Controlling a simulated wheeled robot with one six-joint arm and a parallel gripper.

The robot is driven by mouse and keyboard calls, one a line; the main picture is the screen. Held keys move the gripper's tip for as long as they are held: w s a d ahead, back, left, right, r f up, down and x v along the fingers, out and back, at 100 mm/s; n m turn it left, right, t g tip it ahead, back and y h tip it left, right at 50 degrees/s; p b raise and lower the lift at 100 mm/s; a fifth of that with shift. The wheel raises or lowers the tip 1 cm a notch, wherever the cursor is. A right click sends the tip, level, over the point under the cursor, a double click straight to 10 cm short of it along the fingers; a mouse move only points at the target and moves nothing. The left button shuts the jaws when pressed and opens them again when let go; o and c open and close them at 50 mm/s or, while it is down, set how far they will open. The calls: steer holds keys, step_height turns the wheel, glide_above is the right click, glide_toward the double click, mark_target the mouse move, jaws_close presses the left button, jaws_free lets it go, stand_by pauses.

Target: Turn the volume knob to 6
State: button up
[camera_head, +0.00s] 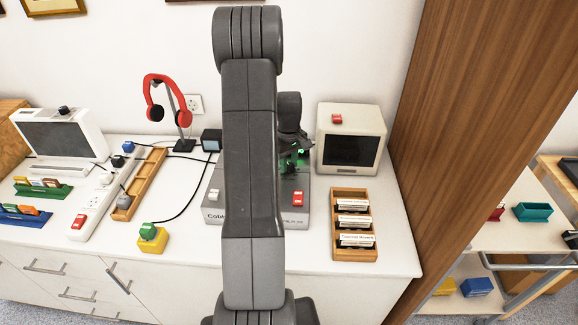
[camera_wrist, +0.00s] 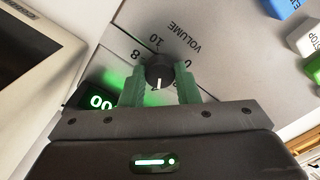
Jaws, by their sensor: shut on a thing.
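The black volume knob (camera_wrist: 159,71) sits on a grey panel (camera_wrist: 215,45) in the wrist view. A short white line on the knob points toward my gripper body. My gripper (camera_wrist: 159,80) has one finger on each side of the knob and is shut on it. In the head view my gripper (camera_head: 297,152) is over the back of the grey console (camera_head: 275,219), and the knob cannot be made out. A small display (camera_wrist: 100,101) shows green digits, partly cut off, reading "00".
A cream monitor (camera_head: 350,138) stands right of the console, with a wooden card tray (camera_head: 336,224) in front. A red switch (camera_head: 298,199) is on the console. Headphones (camera_head: 168,100), a power strip (camera_head: 91,215) and cables lie left. A wooden panel (camera_head: 460,110) rises at right.

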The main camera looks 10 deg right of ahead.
mark_target(289, 165)
steer(key=m+b, duration=0.1)
steer(key=m, duration=0.4)
steer(key=shift+m+b, duration=0.3)
steer(key=shift+b, duration=0.05)
steer(key=m+b, duration=0.1)
steer(key=m, duration=0.4)
steer(key=shift+r+m, duration=0.1)
steer(key=shift+m, duration=0.3)
steer(key=o, duration=1)
steer(key=shift+c, duration=0.2)
step_height(289, 165, up, 14)
steer(key=shift+b, duration=0.3)
